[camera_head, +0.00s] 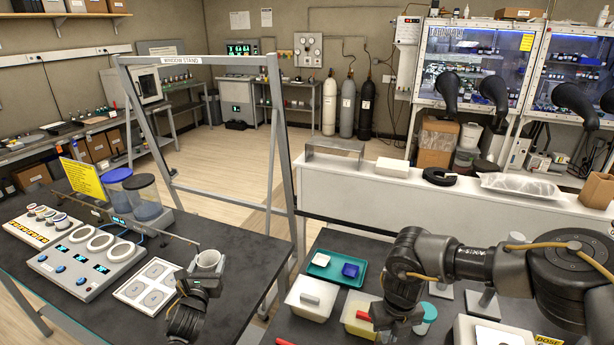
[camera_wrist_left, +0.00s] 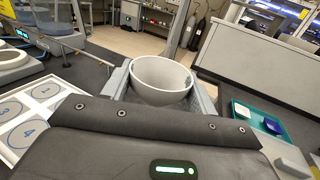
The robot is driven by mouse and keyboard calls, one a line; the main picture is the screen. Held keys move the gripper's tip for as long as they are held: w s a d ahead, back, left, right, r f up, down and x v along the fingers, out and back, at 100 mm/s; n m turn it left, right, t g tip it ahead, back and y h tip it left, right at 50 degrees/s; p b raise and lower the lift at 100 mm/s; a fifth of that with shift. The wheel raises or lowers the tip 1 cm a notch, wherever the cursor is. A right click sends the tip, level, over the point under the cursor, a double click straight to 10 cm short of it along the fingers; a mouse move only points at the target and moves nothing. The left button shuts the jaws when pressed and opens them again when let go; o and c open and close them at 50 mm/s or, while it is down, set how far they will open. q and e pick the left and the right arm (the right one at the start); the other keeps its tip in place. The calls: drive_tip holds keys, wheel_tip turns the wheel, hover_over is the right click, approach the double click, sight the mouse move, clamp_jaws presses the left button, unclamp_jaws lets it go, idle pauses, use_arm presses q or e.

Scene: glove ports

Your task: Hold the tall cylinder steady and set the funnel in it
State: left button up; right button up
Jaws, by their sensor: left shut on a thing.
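A pale grey, round, open-topped thing (camera_head: 209,259) with a wide rim is between the fingers of my left gripper (camera_head: 197,280). It narrows downward in the left wrist view (camera_wrist_left: 162,82) and looks like the funnel, though its lower end is hidden. My left gripper is shut on it, over the front right of the left dark table. My right gripper (camera_head: 397,318) points down over the right table, near a yellowish tray and a teal-lidded jar; its fingertips are not clear. I cannot make out a tall cylinder for sure.
White panel with numbered circles (camera_head: 149,283) lies left of my left gripper, beside a console with round rings (camera_head: 88,254). Two lidded clear canisters (camera_head: 146,203) stand behind. A grey frame (camera_head: 277,150) rises behind the tables. A green tray (camera_head: 322,268) holds a blue block (camera_head: 350,270).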

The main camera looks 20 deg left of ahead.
drive_tip(key=o, duration=0.4)
wheel_tip(320, 180, up, 12)
idle(0.5)
